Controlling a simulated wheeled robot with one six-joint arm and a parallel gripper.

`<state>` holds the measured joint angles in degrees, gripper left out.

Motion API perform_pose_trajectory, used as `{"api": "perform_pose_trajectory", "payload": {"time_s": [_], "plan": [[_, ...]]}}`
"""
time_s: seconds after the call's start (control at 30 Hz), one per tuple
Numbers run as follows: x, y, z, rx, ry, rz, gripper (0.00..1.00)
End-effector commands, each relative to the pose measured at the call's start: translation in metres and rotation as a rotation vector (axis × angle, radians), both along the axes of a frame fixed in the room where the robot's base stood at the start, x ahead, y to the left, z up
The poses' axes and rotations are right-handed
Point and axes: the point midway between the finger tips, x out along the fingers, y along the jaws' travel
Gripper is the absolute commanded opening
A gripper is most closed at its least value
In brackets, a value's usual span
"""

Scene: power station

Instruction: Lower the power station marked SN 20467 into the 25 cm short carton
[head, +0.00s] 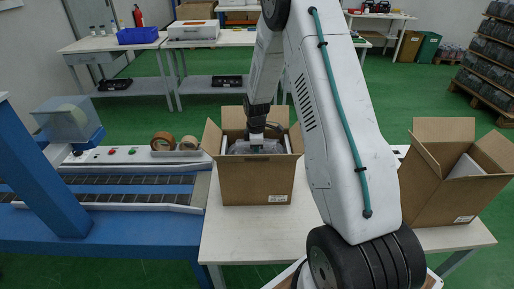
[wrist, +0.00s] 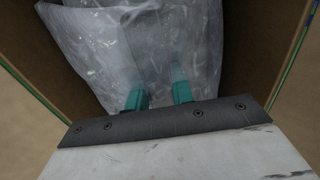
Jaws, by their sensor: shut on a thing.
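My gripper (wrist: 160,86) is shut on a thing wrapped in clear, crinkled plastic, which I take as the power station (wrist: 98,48). Its marking cannot be read. In the head view, my gripper (head: 257,146) reaches down into the open middle carton (head: 255,185), and the wrapped power station (head: 238,147) shows just inside its rim. The carton walls stand on both sides of it in the wrist view. The bottom of the power station is hidden, so I cannot tell whether it touches the carton floor. The carton's label is too small to read.
A second open carton (head: 432,200) with a pale thing inside stands at the right of the white table (head: 235,240). A blue taping machine with a roller conveyor (head: 120,180) and tape rolls (head: 162,141) is at the left. My arm covers the table between the cartons.

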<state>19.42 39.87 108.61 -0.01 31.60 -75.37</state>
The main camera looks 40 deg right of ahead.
Motion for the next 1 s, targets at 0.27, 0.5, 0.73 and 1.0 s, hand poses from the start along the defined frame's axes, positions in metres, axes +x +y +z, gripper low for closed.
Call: {"api": "perform_pose_trajectory", "payload": {"time_s": [0.27, 0.5, 0.73, 1.0], "plan": [[0.002, -0.001, -0.001, -0.002, -0.006, 0.000, 0.00], [0.002, -0.001, -0.002, -0.002, -0.005, 0.000, 0.43], [0.001, 0.000, -0.003, -0.001, -0.003, 0.000, 0.49], [0.000, 0.000, 0.012, -0.001, -0.002, 0.000, 0.49]]}}
